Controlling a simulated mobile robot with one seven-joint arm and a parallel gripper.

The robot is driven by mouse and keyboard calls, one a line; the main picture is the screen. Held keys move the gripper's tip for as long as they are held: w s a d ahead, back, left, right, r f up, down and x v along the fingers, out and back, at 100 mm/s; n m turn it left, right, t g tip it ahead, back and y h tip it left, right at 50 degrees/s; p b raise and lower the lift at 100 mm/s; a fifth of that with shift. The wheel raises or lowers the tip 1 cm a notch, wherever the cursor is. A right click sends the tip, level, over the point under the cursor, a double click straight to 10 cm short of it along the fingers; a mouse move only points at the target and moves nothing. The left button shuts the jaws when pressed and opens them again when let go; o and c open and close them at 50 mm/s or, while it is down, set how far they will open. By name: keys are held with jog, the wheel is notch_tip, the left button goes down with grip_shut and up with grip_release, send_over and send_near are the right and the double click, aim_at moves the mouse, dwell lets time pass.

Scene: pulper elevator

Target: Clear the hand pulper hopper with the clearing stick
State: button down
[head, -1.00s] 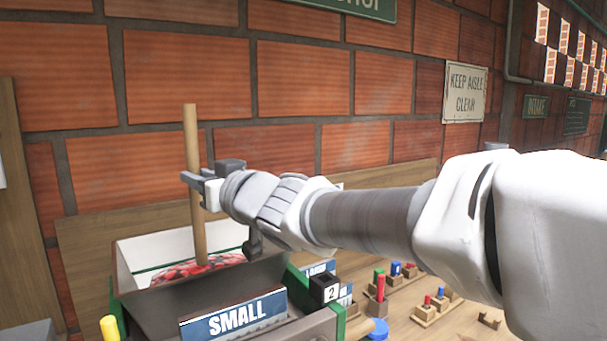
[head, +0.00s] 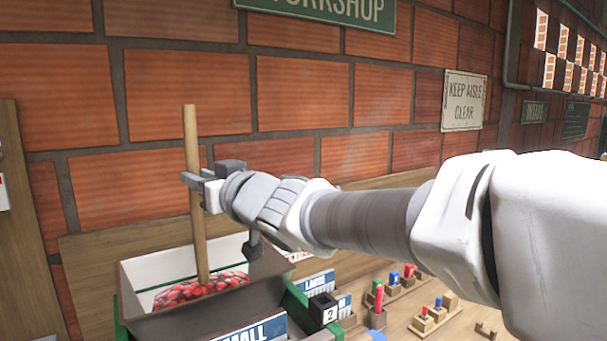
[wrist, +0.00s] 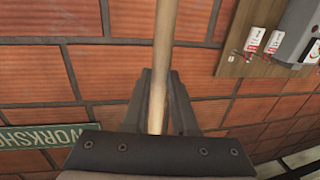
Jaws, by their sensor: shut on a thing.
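My gripper (head: 203,183) is shut on the clearing stick (head: 191,140), a long pale wooden rod held nearly upright. In the wrist view the stick (wrist: 166,40) runs between the two dark fingers (wrist: 160,115). Its lower end goes down into the hopper (head: 190,324), a dark open box with white inner walls. Red berries (head: 190,291) lie in the hopper, and the stick's tip is at or in them; the exact depth is hidden. A blue and white "SMALL" sign, partly cut off, is on the front.
A black block marked 2 (head: 324,310) stands right of the hopper. Several coloured pegs in wooden blocks (head: 400,285) lie on the bench to the right. A brick wall (head: 300,90) rises close behind, with a wooden backboard (head: 85,265) below.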

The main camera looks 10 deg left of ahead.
jog(key=shift+r+p, duration=5.2)
jog(key=shift+r, duration=0.05)
jog(key=p, duration=0.1)
send_near(192, 113)
jog(key=shift+s+d, duration=0.4)
jog(key=shift+s, duration=0.5)
jog(key=shift+s+d, duration=0.4)
jog(key=shift+s, duration=0.5)
jog(key=shift+s+d, duration=0.35)
jog(key=shift+s, duration=0.55)
jog(key=s+a+p+v, duration=0.1)
jog(key=s+p+v, duration=0.1)
jog(key=v, duration=1.1)
jog(key=shift+s, duration=0.25)
